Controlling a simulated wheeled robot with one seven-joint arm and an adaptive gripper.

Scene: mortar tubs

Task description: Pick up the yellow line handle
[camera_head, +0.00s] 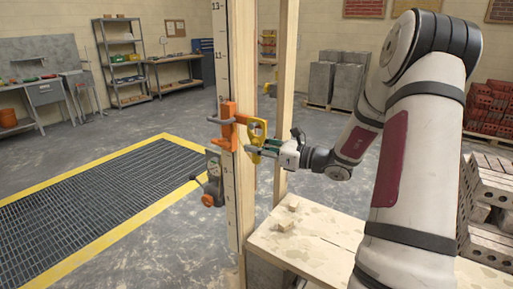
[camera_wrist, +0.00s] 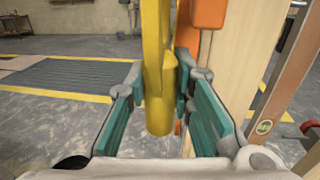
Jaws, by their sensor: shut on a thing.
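The yellow line handle (camera_head: 256,133) is upright at the wooden post, next to an orange bracket (camera_head: 228,127). In the wrist view the handle (camera_wrist: 158,80) runs down between the two teal finger pads, its rounded lower end hanging free. My gripper (camera_head: 264,150) reaches in from the right and is shut on the handle; in the wrist view my gripper (camera_wrist: 162,105) has a finger on each side of it. The orange bracket also shows behind the handle in the wrist view (camera_wrist: 208,12). Whether the handle still touches the bracket cannot be told.
The marked wooden post (camera_head: 234,60) stands close behind the handle, with a grey clamp with orange knobs (camera_head: 213,178) below. A second post (camera_head: 285,80) stands to the right. A mortar-spotted board (camera_head: 320,245) lies below my arm. A floor grate (camera_head: 90,200) is at left.

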